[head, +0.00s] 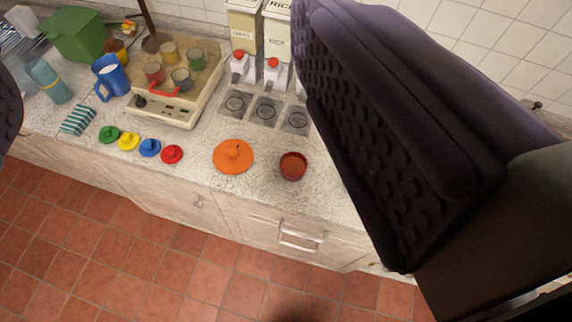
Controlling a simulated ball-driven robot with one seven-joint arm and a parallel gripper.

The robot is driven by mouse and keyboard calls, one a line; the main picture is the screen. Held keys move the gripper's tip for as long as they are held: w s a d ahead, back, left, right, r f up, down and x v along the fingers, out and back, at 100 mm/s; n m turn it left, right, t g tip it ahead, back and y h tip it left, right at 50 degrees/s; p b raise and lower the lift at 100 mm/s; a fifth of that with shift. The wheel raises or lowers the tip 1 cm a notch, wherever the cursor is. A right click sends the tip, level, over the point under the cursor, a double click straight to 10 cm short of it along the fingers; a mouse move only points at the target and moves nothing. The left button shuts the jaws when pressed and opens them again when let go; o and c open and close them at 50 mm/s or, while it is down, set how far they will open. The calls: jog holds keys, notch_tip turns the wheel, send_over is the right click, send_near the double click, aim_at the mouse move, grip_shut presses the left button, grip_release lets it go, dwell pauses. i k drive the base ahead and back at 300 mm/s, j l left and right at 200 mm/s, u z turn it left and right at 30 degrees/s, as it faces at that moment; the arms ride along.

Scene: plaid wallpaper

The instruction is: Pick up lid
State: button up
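A large round orange lid (226,160) with a small knob lies flat on the speckled counter. To its left is a row of small knobbed lids: green (109,135), yellow (128,142), blue (149,148) and red (172,154). The task does not say which lid is meant. My gripper (165,110) is open, with one dark ridged finger large at the right and a sliver of the other at the left edge. The lids show between the fingers, touched by neither. The right finger hides part of the counter.
A dark red bowl (292,166) stands right of the orange lid. Behind are a cream tray (165,112) with several cups, a blue pitcher (110,75), a green box (76,36) and dispensers (243,28). A striped cloth (78,119) lies at left. The counter's front edge drops to a tiled floor.

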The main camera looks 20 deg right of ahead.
aim_at(231, 156)
jog(key=i+u, duration=0.35)
jog(key=i, duration=0.35)
jog(key=i+u, duration=0.3)
jog(key=i, duration=0.45)
